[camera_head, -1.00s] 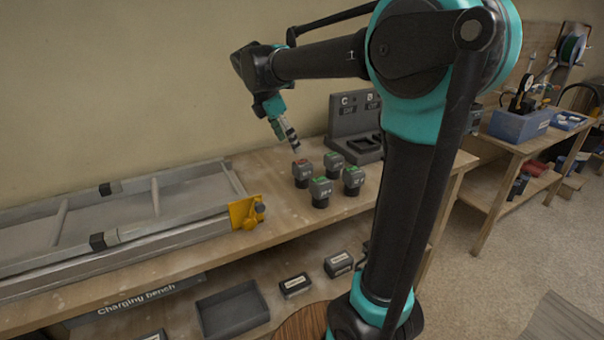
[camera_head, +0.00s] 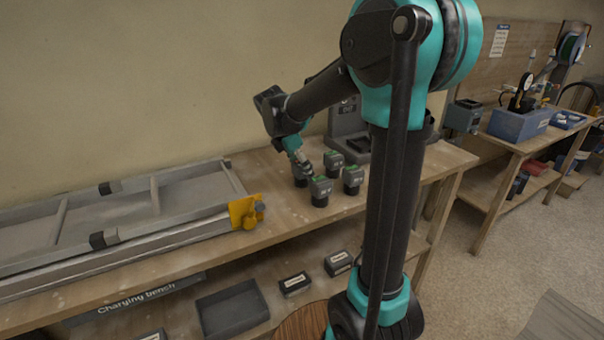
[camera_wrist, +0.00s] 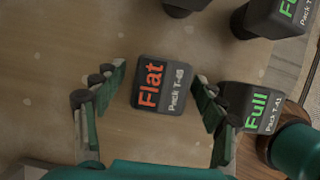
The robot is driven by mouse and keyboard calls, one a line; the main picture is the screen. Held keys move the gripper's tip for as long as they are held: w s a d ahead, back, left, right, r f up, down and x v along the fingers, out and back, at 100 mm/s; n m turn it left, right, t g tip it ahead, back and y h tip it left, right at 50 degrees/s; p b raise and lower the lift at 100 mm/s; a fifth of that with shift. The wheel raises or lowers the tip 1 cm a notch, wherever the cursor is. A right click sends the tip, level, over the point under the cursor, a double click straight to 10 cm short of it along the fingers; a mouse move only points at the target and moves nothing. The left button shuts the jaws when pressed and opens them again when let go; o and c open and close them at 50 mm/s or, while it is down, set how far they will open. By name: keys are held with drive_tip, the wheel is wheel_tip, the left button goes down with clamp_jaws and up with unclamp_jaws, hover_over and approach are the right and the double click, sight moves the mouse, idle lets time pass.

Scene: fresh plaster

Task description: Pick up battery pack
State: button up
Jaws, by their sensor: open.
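Several dark battery packs stand in a cluster on the bench. In the wrist view, one pack with a red "Flat" label (camera_wrist: 162,86) lies between the fingers of my open gripper (camera_wrist: 159,76), with a gap on each side. A pack with a green "Full" label (camera_wrist: 250,108) stands just right of the right finger. In the head view, my gripper (camera_head: 304,165) is low over the back-left pack (camera_head: 299,181), partly hiding it. Green-topped packs stand at the front (camera_head: 320,192), right (camera_head: 352,180) and back (camera_head: 333,163).
A grey charging stand (camera_head: 345,125), partly hidden by my arm, is behind the packs. A metal frame with a yellow bracket (camera_head: 243,211) lies left on the bench (camera_head: 278,225). The lower shelf holds a dark tray (camera_head: 232,308) and small boxes (camera_head: 295,284).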

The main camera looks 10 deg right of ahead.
drive_tip(key=c, duration=1.5)
